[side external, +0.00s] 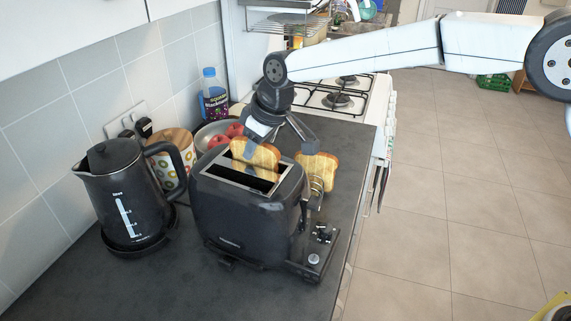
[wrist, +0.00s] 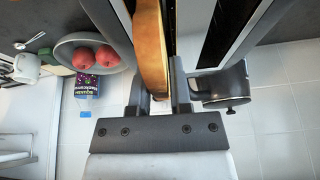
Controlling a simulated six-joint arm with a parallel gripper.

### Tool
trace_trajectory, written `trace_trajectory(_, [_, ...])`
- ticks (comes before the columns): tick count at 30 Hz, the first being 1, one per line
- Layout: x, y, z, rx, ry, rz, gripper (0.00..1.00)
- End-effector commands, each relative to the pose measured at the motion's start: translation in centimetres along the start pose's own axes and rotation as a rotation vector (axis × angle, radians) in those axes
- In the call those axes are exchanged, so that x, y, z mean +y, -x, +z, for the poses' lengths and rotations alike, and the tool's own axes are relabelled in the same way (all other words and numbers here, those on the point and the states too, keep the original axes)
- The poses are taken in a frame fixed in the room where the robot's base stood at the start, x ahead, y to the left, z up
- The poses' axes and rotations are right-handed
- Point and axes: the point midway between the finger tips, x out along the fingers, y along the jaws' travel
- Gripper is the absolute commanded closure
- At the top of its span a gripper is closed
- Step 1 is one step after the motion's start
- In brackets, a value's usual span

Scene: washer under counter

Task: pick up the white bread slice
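A golden, brown-crusted bread slice (side external: 255,160) stands upright in the rear slot of a black toaster (side external: 235,218), its upper part above the slot. The toaster's front slot is empty. My gripper (side external: 276,148) is over the toaster from above, with one finger in front of the slice's face and the other towards its far side. In the wrist view the slice's edge (wrist: 152,45) runs between the two fingers of my gripper (wrist: 163,88). Whether the fingers press on it is unclear.
A black kettle (side external: 118,192) stands at the left. A patterned canister (side external: 170,158), a bowl of red fruit (wrist: 90,52) and a dark-labelled bottle (side external: 214,97) are near the wall. A gas hob (side external: 345,100) is beyond. The front counter (side external: 150,290) is clear.

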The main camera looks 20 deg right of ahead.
Motion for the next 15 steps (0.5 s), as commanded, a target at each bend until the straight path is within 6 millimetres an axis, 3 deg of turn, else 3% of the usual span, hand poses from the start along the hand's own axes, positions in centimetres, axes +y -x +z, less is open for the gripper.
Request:
trace_trajectory(1, [0.00, 0.01, 0.00, 0.000, 0.000, 0.000, 0.94])
trace_trajectory(2, [0.00, 0.01, 0.00, 0.000, 0.000, 0.000, 1.00])
trace_trajectory(15, [0.00, 0.28, -0.13, 0.001, 0.000, 0.000, 1.00])
